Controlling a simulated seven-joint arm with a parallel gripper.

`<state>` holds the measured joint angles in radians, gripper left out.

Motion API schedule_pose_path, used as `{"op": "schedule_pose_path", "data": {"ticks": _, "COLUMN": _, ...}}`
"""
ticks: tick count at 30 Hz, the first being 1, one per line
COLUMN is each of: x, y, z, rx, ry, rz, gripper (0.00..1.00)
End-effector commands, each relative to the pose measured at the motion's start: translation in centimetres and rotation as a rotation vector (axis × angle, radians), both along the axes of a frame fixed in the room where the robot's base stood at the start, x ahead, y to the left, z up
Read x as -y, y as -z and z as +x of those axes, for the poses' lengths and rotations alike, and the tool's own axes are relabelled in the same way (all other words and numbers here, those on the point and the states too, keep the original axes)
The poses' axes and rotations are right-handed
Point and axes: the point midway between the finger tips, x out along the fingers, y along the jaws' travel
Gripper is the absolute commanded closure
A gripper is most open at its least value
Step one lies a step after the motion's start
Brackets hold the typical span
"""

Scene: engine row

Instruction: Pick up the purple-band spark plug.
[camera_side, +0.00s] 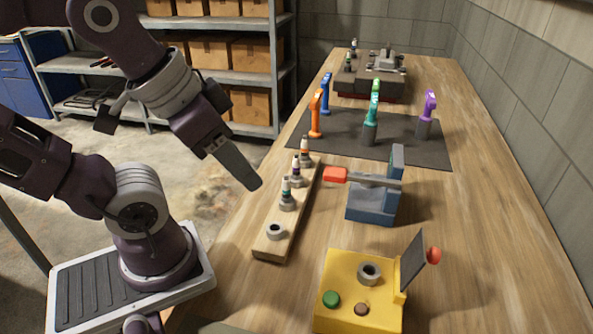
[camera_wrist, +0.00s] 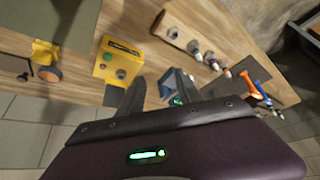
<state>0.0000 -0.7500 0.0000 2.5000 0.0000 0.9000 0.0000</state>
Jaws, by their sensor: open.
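The purple-band spark plug (camera_side: 296,172) is upright in the middle, between the green-band plug (camera_side: 287,195) and the orange-band plug (camera_side: 305,152). The nearest rack socket (camera_side: 275,231) is empty. My gripper (camera_side: 235,166) is open and empty, in the air left of the rack and apart from the plugs. In the wrist view, my gripper's two fingers (camera_wrist: 157,88) are spread, and the rack (camera_wrist: 180,35) is beyond them, with the plugs small at its right part; band colours are hard to read there.
A blue fixture (camera_side: 372,205) with a red handle (camera_side: 336,174) stands close right of the rack. A yellow box (camera_side: 340,310) with buttons is in front. A dark mat (camera_side: 345,142) behind holds several coloured tools. Bare bench lies along the right.

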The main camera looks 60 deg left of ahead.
Motion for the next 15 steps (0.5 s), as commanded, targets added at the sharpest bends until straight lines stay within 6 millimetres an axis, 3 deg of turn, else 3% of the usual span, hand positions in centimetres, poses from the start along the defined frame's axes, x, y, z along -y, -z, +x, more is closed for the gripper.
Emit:
{"op": "schedule_pose_path", "data": {"ticks": 5, "x": 0.0, "y": 0.0, "z": 0.0, "rx": -0.001, "ry": -0.003, "rz": -0.001, "gripper": 0.59}}
{"op": "schedule_pose_path", "data": {"ticks": 8, "x": -0.5, "y": -0.4, "z": 1.5, "rx": -0.035, "ry": -0.103, "rz": -0.047, "gripper": 0.59}}
{"op": "schedule_pose_path", "data": {"ticks": 11, "x": -2.6, "y": -0.7, "z": 5.9, "rx": -0.124, "ry": -0.408, "rz": -0.165, "gripper": 0.59}}
{"op": "schedule_pose_path", "data": {"ticks": 15, "x": -8.0, "y": 1.7, "z": 13.4, "rx": -0.238, "ry": -0.989, "rz": -0.299, "gripper": 0.59}}
